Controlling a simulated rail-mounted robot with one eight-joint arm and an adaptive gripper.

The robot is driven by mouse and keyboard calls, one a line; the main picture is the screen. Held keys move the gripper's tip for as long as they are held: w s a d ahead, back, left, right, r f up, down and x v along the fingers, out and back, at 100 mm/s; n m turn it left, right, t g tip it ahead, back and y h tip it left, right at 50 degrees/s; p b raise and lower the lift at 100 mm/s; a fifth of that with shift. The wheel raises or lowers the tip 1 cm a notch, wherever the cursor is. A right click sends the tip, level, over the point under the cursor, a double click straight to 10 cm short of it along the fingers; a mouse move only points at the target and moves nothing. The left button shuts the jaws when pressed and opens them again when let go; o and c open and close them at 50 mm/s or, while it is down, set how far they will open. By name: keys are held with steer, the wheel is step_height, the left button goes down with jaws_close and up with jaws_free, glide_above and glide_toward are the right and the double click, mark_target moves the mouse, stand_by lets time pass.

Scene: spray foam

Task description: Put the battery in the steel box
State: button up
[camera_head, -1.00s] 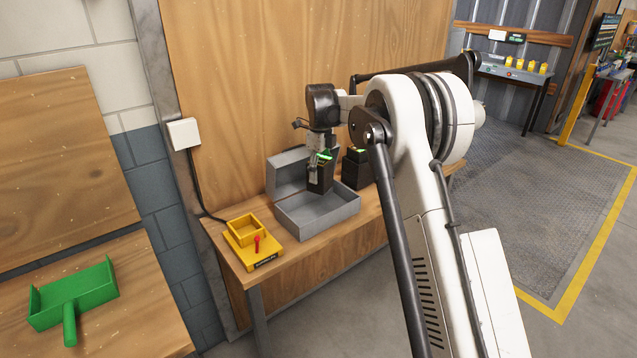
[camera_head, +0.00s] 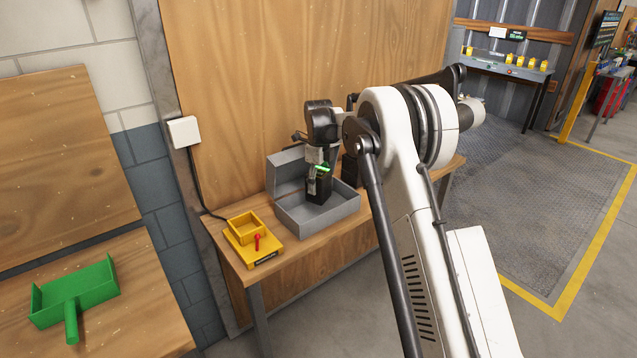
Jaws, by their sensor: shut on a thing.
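The grey steel box (camera_head: 298,218) stands on the wooden bench with its lid raised at the back. My gripper (camera_head: 318,177) points down over the open box. It is shut on the battery (camera_head: 319,190), a black block with a bright green strip near its top. The battery is upright and its lower part shows in front of the box's interior. I cannot tell whether its underside touches the box floor. The gripper's fingers are small and partly merge with the battery.
A yellow charger-like tray with a red lever (camera_head: 257,242) sits left of the box. A dark block (camera_head: 350,168) stands behind the box's right side, partly hidden by my arm. A green scoop-shaped tray (camera_head: 75,295) lies on the nearer left table.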

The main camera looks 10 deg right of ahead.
steer(key=shift+f+b, duration=0.3)
steer(key=shift+f, duration=0.15)
steer(key=o, duration=1.6)
steer(key=shift+r, duration=0.1)
